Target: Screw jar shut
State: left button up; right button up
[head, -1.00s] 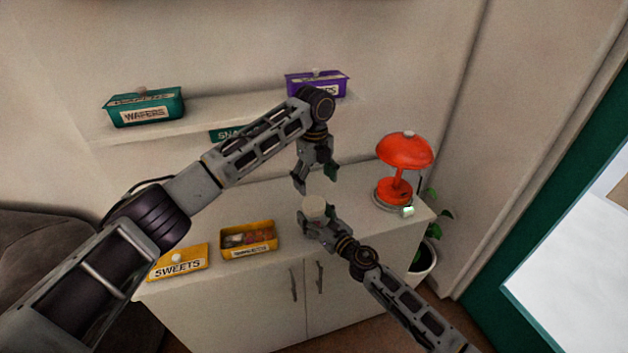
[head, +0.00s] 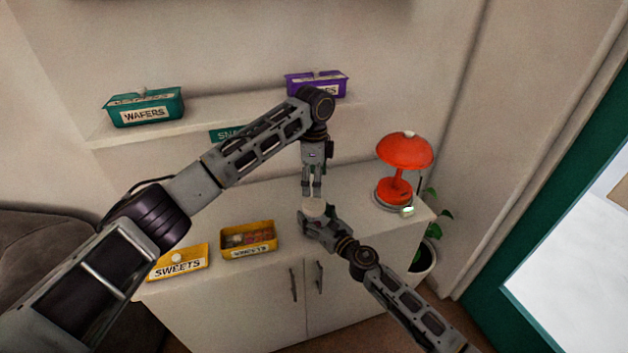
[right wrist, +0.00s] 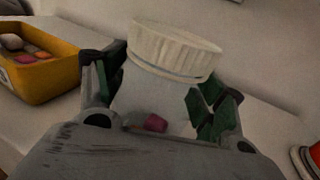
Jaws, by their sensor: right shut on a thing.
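The jar (right wrist: 155,98) has a clear or pale body with a pink sweet inside, low down. A cream ribbed lid (right wrist: 178,52) sits on its top; I cannot tell how tightly. The lid also shows in the head view (head: 314,204). My right gripper (head: 311,222) is shut on the jar's body, its dark green pads at both sides in the right wrist view. My left gripper (head: 312,187) points down just above the lid in the head view. I see it edge-on, so its opening is unclear. It does not show in the right wrist view.
The jar is over a white cabinet (head: 230,302). A yellow box of sweets (head: 248,254) and its yellow lid (head: 178,266) lie to the left. A red lamp (head: 398,187) stands right. A shelf behind holds a teal box (head: 145,108) and a purple box (head: 330,84).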

aim_at(314, 203)
pick_arm(q)
jog(key=n, duration=0.4)
jog(key=shift+n, duration=0.4)
jog(key=n, duration=0.4)
jog(key=shift+n, duration=0.3)
jog(key=n, duration=0.4)
jog(key=shift+a+n, duration=0.1)
jog(key=shift+n, duration=0.3)
jog(key=n, duration=0.4)
jog(key=shift+s+n, duration=0.1)
jog(key=shift+n, duration=0.2)
jog(key=shift+f, duration=0.1)
jog(key=shift+f, duration=3.9)
